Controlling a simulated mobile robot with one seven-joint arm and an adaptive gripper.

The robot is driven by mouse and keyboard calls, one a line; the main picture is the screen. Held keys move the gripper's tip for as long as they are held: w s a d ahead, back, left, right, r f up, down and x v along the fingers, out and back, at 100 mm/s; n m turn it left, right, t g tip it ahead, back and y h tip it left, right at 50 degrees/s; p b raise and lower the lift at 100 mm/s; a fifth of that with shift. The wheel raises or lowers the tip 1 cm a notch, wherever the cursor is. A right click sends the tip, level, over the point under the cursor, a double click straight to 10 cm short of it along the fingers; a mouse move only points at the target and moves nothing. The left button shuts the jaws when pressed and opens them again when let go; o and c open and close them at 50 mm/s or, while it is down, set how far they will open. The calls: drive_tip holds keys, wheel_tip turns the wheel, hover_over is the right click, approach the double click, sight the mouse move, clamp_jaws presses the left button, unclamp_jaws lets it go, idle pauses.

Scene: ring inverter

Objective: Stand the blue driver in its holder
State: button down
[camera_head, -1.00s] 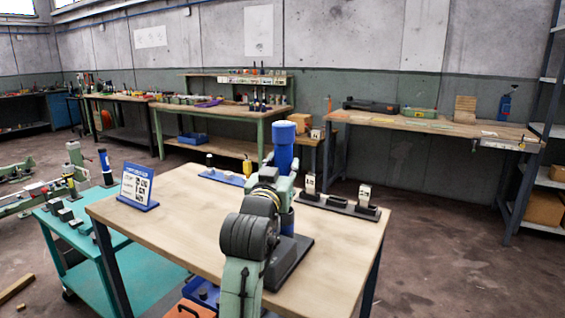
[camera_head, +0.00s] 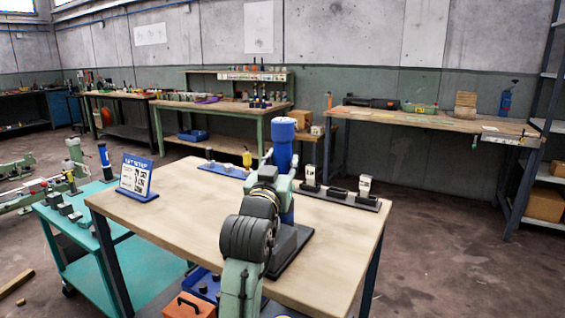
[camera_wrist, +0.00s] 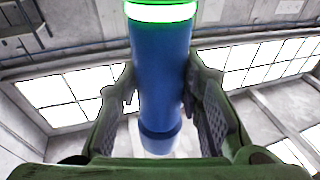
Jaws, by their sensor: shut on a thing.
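My gripper (camera_head: 280,172) is shut on the blue driver (camera_head: 283,151), which stands roughly upright above the wooden table. In the wrist view the blue driver (camera_wrist: 161,75) runs between both fingers, with a white, green-edged band near the top of the picture and a stepped blue part at the other end. A dark flat base (camera_head: 291,252) lies on the table below and behind my arm. My arm hides part of it, so I cannot tell whether it is the holder or whether the driver touches it.
A black rack with pale-topped blocks (camera_head: 337,197) lies at the table's back right. A blue tray (camera_head: 222,171) with small items lies at the back left. A sign (camera_head: 137,177) stands at the left corner. Another blue tool (camera_head: 105,161) stands on the teal cart. The table's left middle is clear.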

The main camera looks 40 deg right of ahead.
drive_tip(key=c, duration=1)
unclamp_jaws()
drive_tip(key=f, duration=0.2)
drive_tip(key=shift+d+f+y, duration=0.3)
drive_tip(key=shift+d, duration=0.05)
drive_tip(key=shift+c, duration=0.2)
drive_tip(key=shift+g, duration=0.4)
drive_tip(key=shift+f, duration=0.15)
drive_tip(key=r+v, duration=0.1)
drive_tip(key=v, duration=1.1)
drive_tip(key=shift+a+r+t, duration=0.3)
drive_tip(key=shift+r+t, duration=0.1)
drive_tip(key=shift+r, duration=0.1)
